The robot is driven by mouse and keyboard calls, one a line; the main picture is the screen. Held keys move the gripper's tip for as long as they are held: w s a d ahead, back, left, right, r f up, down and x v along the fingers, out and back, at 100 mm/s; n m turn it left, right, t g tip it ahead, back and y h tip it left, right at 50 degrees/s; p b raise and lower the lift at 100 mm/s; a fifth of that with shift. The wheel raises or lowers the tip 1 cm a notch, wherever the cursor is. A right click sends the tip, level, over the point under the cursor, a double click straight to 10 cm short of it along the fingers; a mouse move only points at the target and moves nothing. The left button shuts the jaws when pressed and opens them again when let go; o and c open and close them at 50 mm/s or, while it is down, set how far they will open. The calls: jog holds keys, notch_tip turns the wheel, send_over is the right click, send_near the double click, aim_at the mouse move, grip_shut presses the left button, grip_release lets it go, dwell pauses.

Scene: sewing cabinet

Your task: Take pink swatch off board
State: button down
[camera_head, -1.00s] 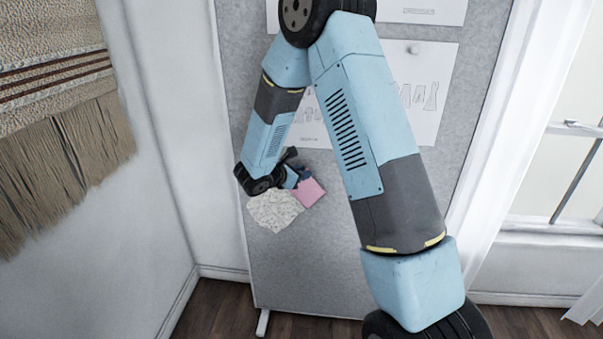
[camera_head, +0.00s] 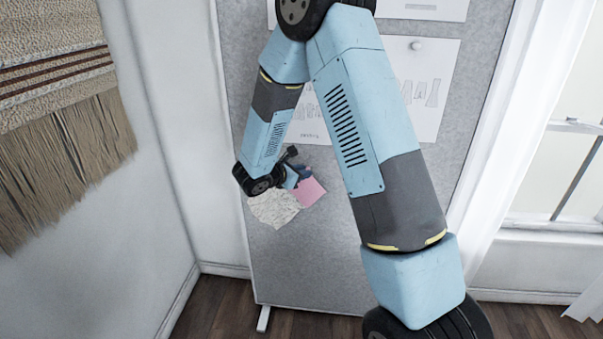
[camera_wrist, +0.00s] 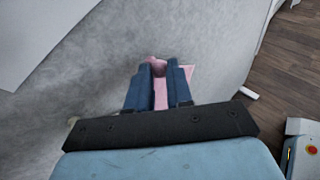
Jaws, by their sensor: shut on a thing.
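The pink swatch (camera_head: 312,190) is at the grey board (camera_head: 350,260), low on its left half, beside a cream patterned swatch (camera_head: 272,208). My gripper (camera_wrist: 158,66) has its two blue fingers on the pink swatch, which also shows between and beyond the fingers in the wrist view (camera_wrist: 161,92). The gripper is shut on it. In the head view the wrist covers the swatch's upper left part. I cannot tell whether the swatch still touches the board.
Paper pattern sheets (camera_head: 420,85) are pinned higher on the board, partly behind my arm. A fringed woven hanging (camera_head: 60,130) is on the left wall. A window (camera_head: 565,170) is at the right. The lower board is clear.

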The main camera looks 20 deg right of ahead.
jog(key=s+a, duration=0.3)
jog(key=s, duration=0.6)
jog(key=shift+s+a, duration=0.15)
jog(key=shift+a, duration=0.25)
